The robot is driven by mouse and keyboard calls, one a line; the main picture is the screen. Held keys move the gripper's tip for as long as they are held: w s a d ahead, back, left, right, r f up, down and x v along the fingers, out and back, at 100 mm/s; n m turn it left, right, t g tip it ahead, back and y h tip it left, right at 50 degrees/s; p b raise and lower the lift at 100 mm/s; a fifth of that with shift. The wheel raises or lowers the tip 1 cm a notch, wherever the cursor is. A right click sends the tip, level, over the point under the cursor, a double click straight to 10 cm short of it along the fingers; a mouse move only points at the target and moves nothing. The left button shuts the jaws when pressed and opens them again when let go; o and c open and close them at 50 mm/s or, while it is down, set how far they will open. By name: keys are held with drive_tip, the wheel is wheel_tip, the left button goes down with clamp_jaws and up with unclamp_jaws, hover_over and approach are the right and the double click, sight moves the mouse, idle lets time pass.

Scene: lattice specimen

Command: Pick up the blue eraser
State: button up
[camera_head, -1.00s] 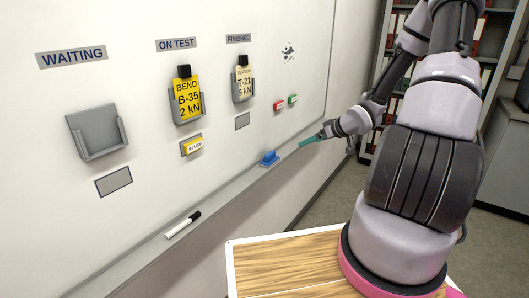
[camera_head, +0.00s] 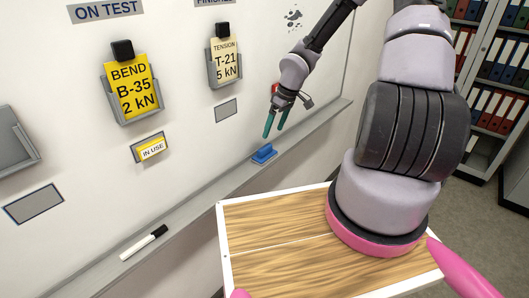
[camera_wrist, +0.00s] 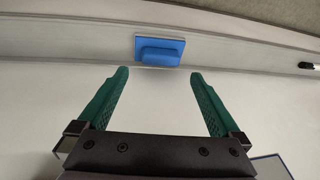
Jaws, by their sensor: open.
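The blue eraser (camera_head: 264,153) lies on the ledge under the whiteboard, right of the marker. It also shows in the wrist view (camera_wrist: 160,50), flat on the ledge, beyond the fingertips and centred between them. My gripper (camera_head: 276,126) is open and empty, with its green fingers pointing down, above and slightly right of the eraser and apart from it. In the wrist view my gripper (camera_wrist: 159,75) has its two fingers spread wider than the eraser.
The ledge (camera_head: 198,200) runs along the board, with a black and white marker (camera_head: 144,242) on it. A wooden tabletop (camera_head: 280,240) is in front; shelves of binders stand at right.

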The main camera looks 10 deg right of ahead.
sight(265, 146)
drive_tip(key=x, duration=0.7)
drive_tip(key=shift+w+a+f, duration=0.1)
drive_tip(key=shift+w+a, duration=0.05)
drive_tip(key=shift+a, duration=0.2)
drive_tip(key=shift+w+f, duration=0.1)
drive_tip(key=shift+f, duration=0.4)
drive_tip(key=shift+a, duration=0.1)
drive_tip(key=c, duration=1)
drive_tip(key=shift+r, duration=0.2)
